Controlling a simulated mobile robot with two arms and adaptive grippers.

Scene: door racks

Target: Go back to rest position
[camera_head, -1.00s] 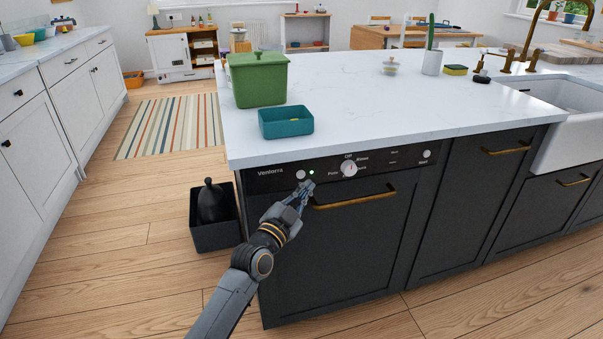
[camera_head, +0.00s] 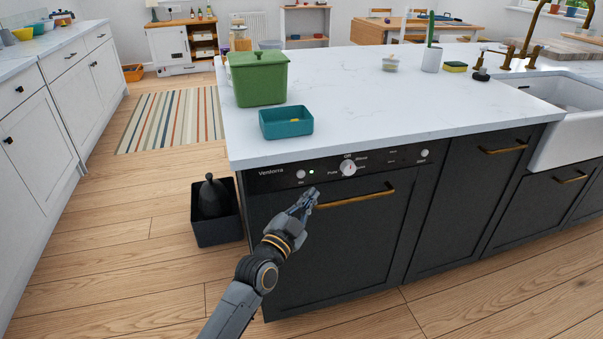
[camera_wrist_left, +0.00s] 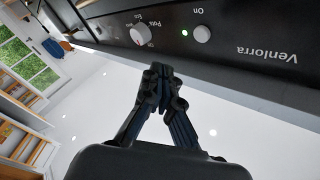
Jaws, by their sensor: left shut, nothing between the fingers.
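My left gripper (camera_head: 306,198) is shut and empty in the head view. It is in front of the black dishwasher (camera_head: 335,245), just below its control panel and by the left end of the brass handle (camera_head: 358,196). In the left wrist view the shut fingertips (camera_wrist_left: 160,70) point toward the panel, where the On button (camera_wrist_left: 202,34), a lit indicator and the round dial (camera_wrist_left: 139,35) show. Whether the fingertips touch the dishwasher cannot be told. My right gripper is not in view.
The white countertop (camera_head: 360,100) carries a green lidded box (camera_head: 258,82) and a teal tray (camera_head: 286,124) near its left edge. A black bin (camera_head: 216,222) stands on the floor left of the dishwasher. The wooden floor (camera_head: 140,260) to the left is clear.

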